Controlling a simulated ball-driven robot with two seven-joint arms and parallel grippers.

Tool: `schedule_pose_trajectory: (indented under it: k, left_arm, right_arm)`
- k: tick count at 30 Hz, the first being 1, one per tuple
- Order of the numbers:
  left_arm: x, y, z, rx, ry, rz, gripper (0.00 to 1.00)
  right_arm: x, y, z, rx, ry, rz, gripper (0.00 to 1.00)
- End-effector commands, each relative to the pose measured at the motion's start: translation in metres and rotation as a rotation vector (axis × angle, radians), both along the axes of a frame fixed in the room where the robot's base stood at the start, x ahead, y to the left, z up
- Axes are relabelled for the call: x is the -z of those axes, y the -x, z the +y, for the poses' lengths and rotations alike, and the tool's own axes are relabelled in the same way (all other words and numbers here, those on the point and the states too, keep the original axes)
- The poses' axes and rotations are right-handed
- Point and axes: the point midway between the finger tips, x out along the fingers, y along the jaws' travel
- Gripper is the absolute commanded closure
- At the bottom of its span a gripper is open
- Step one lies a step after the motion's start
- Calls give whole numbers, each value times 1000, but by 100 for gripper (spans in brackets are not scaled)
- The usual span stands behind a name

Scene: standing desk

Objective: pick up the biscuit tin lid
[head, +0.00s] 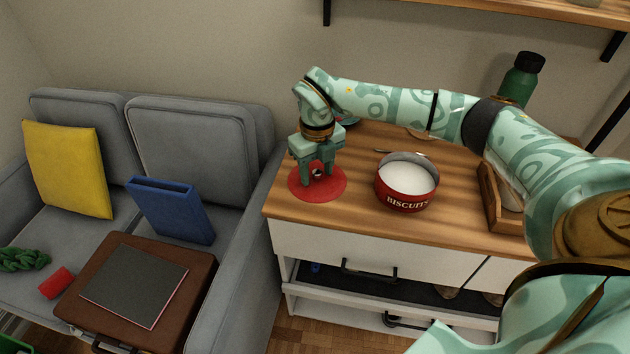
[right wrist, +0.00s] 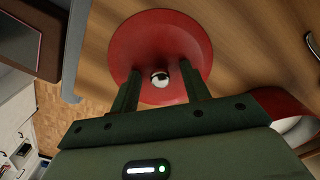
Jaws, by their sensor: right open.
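The biscuit tin lid (head: 332,193) is a red disc lying on the wooden desk top, near its left end. In the right wrist view the lid (right wrist: 137,45) shows a pale round knob (right wrist: 160,79) at its middle. My right gripper (head: 317,180) points down over the lid. Its two fingers (right wrist: 160,82) are apart, one on each side of the knob, with a gap visible between them and the knob. The red biscuit tin (head: 407,201), lettered BISCUITS, stands open to the right of the lid, with white inside. My left gripper is not in view.
A wooden tray (head: 490,203) and a green bottle (head: 520,78) with a black cap stand to the right. A spoon-like item (head: 382,150) lies behind the tin. A shelf (head: 510,10) hangs above. The sofa (head: 190,130) is left of the desk.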

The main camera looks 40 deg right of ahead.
Motion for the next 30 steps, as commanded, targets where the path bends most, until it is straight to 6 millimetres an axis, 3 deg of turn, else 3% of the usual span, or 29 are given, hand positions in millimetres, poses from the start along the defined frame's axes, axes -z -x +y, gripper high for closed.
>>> schedule_pose_trajectory:
  k: [3, 9, 20, 26, 30]
  left_arm:
    - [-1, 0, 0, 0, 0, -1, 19]
    - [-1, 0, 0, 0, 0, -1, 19]
    - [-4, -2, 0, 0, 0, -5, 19]
    - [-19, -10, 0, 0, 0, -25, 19]
    - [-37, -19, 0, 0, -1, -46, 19]
  right_arm:
    - [-1, 1, 0, 0, 1, 1, 53]
    - [-1, 1, 0, 0, 1, 1, 100]
    - [-6, 0, 0, 0, 1, -1, 100]
    - [-37, 0, 0, 1, 0, -5, 100]
    - [-68, 18, 12, -4, 1, -7, 100]
